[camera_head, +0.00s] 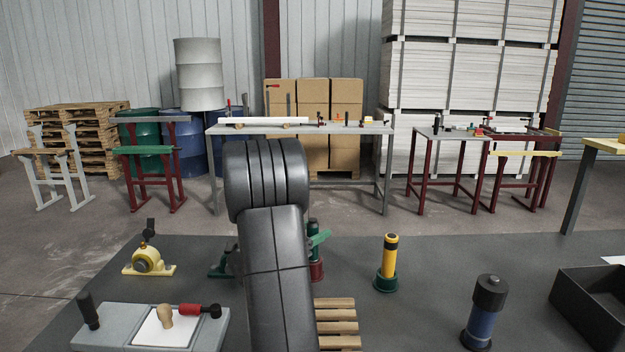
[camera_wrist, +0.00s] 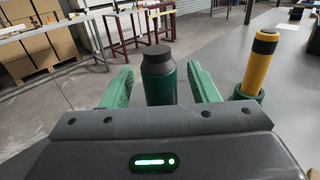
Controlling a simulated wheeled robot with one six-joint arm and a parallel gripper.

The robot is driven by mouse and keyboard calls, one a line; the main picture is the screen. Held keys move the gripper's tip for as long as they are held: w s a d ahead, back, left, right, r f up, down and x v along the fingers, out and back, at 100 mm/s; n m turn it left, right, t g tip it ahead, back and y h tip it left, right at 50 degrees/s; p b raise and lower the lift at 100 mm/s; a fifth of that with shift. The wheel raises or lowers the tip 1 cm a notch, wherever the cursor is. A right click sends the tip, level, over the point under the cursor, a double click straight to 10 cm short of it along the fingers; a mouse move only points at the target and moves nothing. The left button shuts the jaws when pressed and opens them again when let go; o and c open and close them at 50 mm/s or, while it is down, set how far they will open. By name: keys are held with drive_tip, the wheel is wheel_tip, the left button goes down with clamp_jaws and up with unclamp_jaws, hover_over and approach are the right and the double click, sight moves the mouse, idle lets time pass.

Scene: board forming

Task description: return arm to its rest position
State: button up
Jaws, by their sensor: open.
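My arm (camera_head: 272,240) rises through the middle of the head view and hides most of my gripper there. In the wrist view my gripper (camera_wrist: 160,70) has its two green fingers spread apart. A dark green cylinder (camera_wrist: 160,82) with a grey-black cap stands upright between the fingers, with visible gaps on both sides. Its lower part is hidden by the gripper body. In the head view a green cylinder in a red base (camera_head: 316,270) shows partly just right of my arm.
A yellow-and-black cylinder (camera_head: 389,256) stands in a green base on the dark tabletop (camera_head: 430,320). A blue cylinder with black cap (camera_head: 484,312), a black bin (camera_head: 588,300), a wooden slatted piece (camera_head: 336,325), a grey block (camera_head: 110,325) and a yellow device (camera_head: 148,262) surround my arm.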

drive_tip(key=shift+r+p, duration=1.45)
drive_tip(key=shift+r, duration=0.55)
